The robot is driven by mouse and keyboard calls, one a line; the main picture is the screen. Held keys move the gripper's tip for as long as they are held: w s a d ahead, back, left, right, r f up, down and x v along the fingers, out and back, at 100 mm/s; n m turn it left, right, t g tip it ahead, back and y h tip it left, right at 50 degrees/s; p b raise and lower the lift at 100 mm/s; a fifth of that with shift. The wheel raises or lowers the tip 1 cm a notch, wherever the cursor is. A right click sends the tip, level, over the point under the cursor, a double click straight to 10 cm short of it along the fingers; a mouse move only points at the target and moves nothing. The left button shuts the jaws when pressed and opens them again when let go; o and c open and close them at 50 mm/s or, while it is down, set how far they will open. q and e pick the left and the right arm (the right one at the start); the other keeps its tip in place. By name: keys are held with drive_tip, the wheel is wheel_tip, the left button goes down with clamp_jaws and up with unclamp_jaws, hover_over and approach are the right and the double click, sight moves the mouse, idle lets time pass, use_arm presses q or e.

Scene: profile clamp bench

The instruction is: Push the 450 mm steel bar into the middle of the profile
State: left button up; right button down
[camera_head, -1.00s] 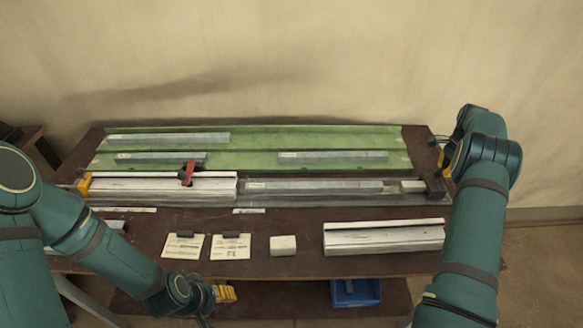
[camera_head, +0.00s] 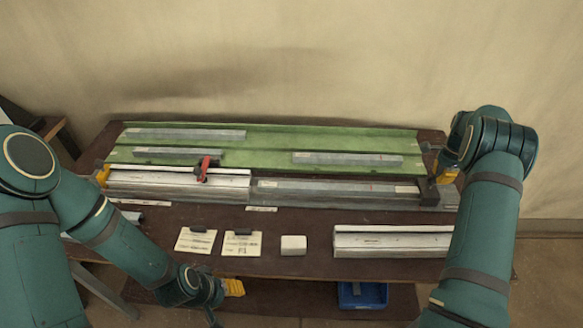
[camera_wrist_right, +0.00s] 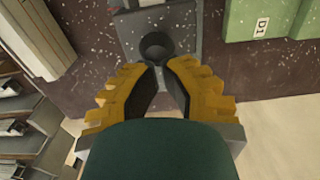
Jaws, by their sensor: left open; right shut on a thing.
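The pale profile (camera_head: 140,183) lies at the left of the bench in a long rail, with a red clamp (camera_head: 204,168) on it. A long grey steel bar (camera_head: 320,189) lies in line with it, its left end at the profile's right end. Whether it is inside the profile I cannot tell. A short pale piece (camera_head: 407,189) sits at the bar's right end, against a dark block (camera_head: 429,192). My right gripper (camera_head: 447,174) is at that block; in the wrist view its yellow fingers close around a dark round knob (camera_wrist_right: 156,47). My left gripper (camera_head: 233,287) is open and empty at the front edge.
Several grey bars lie on the green mat (camera_head: 270,144) behind the rail. Two cards, including one with a clip (camera_head: 241,244), a white block (camera_head: 293,245) and another pale profile (camera_head: 388,241) lie in front. A blue bin (camera_head: 362,295) stands below.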

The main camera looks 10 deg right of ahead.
drive_tip(key=shift+w+a+p, duration=0.7)
drive_tip(key=shift+w+a, duration=0.1)
drive_tip(key=shift+a, duration=2.55)
drive_tip(key=shift+w+a+p, duration=0.65)
drive_tip(key=shift+w+a, duration=0.15)
drive_tip(key=shift+a, duration=2.55)
drive_tip(key=shift+w+a+p, duration=0.7)
drive_tip(key=shift+w+a, duration=0.1)
drive_tip(key=shift+a, duration=2.55)
drive_tip(key=shift+w+a, duration=0.55)
drive_tip(key=shift+a, duration=1.8)
drive_tip(key=shift+w+a, duration=0.6)
drive_tip(key=shift+a, duration=1.8)
drive_tip(key=shift+w+a, duration=0.55)
drive_tip(key=shift+a, duration=1.8)
drive_tip(key=shift+w+a+b, duration=0.35)
drive_tip(key=shift+w+a, duration=0.2)
drive_tip(key=shift+a, duration=1.75)
drive_tip(key=shift+w+a+b, duration=0.3)
drive_tip(key=shift+w+a, duration=0.25)
drive_tip(key=shift+a, duration=1.7)
drive_tip(key=shift+w+a+b, duration=0.35)
drive_tip(key=shift+w+a, duration=0.2)
drive_tip(key=shift+a, duration=1.95)
